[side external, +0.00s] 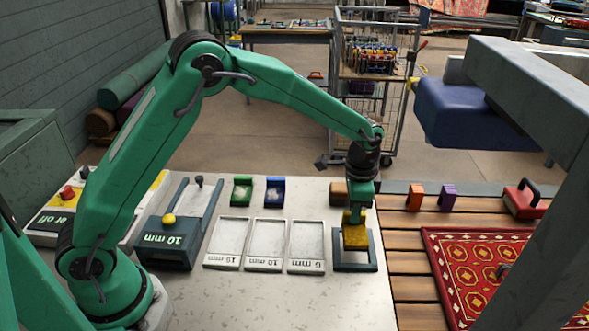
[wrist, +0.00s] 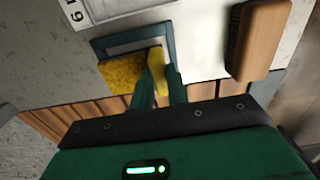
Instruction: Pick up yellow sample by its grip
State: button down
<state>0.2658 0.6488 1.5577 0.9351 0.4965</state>
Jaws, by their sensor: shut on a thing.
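The yellow sample (side external: 355,237) sits at the dark square frame (side external: 371,262) near the right edge of the grey table. In the wrist view the sample shows a rough yellow pile (wrist: 122,72) and an upright yellow grip (wrist: 157,66). My gripper (side external: 356,210) is directly above the sample and points down. In the wrist view my gripper (wrist: 160,80) is shut on the yellow grip. The frame also shows in the wrist view (wrist: 98,46). I cannot tell whether the sample touches the frame or is slightly raised.
Three pale trays (side external: 266,245) lie left of the frame. Green (side external: 241,190) and blue (side external: 275,190) samples stand behind them. A wooden brush (wrist: 258,40) lies close to my gripper. Orange (side external: 415,197) and purple (side external: 447,197) samples stand on slats by a red rug (side external: 480,262).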

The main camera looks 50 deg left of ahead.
jog(key=s+d+r, duration=0.7)
jog(key=s+d, duration=0.1)
jog(key=shift+s, duration=0.2)
jog(key=shift+f, duration=0.1)
dwell(0.4)
